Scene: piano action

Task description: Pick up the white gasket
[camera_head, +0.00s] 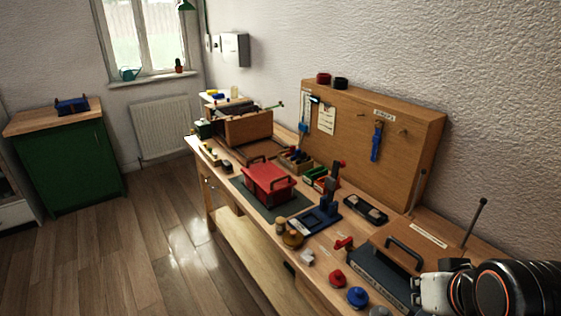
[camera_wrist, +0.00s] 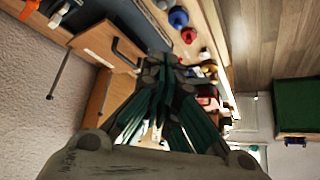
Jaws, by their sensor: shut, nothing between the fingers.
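A small whitish piece (camera_head: 307,257) lies on the bench between the round brown piece and the red knob-like part. It may be the white gasket, but it is too small to be sure. A pale spot (camera_wrist: 205,54) beside the red part in the wrist view may be the same piece. My gripper (camera_wrist: 171,62) points over the bench, its dark green fingers together and empty. In the head view my arm is at the lower right, and the fingertips cannot be made out there. The gripper is apart from the whitish piece.
A red part (camera_head: 337,278) and a blue part (camera_head: 357,296) lie near the bench's front edge. A wooden box with a black handle (camera_head: 403,254) and an upright rod (camera_head: 474,222) stand near my arm. A red toolbox (camera_head: 268,184) and blue stand (camera_head: 318,219) are farther along.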

